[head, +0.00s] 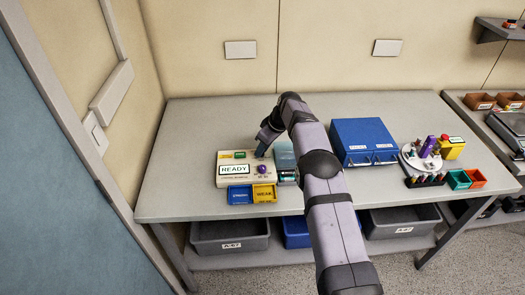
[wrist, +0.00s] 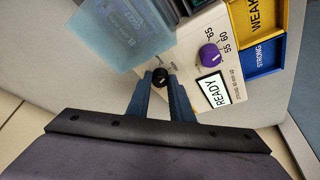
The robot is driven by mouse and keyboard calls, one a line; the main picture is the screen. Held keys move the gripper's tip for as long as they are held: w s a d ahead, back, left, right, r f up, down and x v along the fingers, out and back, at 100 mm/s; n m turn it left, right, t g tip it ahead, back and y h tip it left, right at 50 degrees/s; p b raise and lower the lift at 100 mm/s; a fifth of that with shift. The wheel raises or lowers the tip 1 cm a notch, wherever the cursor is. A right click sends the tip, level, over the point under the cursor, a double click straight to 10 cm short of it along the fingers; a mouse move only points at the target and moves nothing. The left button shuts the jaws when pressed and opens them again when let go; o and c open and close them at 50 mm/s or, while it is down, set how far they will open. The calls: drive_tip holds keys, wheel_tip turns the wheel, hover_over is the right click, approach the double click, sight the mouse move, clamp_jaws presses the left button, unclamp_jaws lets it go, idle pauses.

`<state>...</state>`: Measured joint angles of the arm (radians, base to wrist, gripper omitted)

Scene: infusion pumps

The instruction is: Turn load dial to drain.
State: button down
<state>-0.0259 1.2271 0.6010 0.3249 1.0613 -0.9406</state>
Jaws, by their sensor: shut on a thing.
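A cream pump unit (head: 232,183) with a READY display stands on the bench; it also shows in the wrist view (wrist: 232,78). A small black dial (wrist: 161,76) with a pale mark sits near its edge, beside small labels too small to read. My gripper (wrist: 161,82) is shut on this black dial, one finger on each side. In the head view my gripper (head: 262,150) is at the back of the unit and hides the dial. A purple knob (wrist: 209,54) with numbers 55, 60 and 65 around it sits apart from my fingers.
A translucent blue-grey container (wrist: 125,32) stands close beside the unit. Blue STRONG (head: 239,194) and yellow WEAK (head: 264,193) trays lie at the unit's front. A blue box (head: 362,138) and a round carousel (head: 420,160) stand to the right. The bench's left part is clear.

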idle(0.3)
drive_tip(key=c, duration=1.6)
unclamp_jaws()
drive_tip(key=shift+o, duration=0.2)
drive_tip(key=shift+r, duration=0.1)
drive_tip(key=b+v, duration=0.2)
drive_tip(key=v, duration=0.3)
drive_tip(key=shift+d+r, duration=0.15)
drive_tip(key=shift+r, duration=0.05)
drive_tip(key=shift+b+v, duration=0.35)
drive_tip(key=shift+v, duration=0.5)
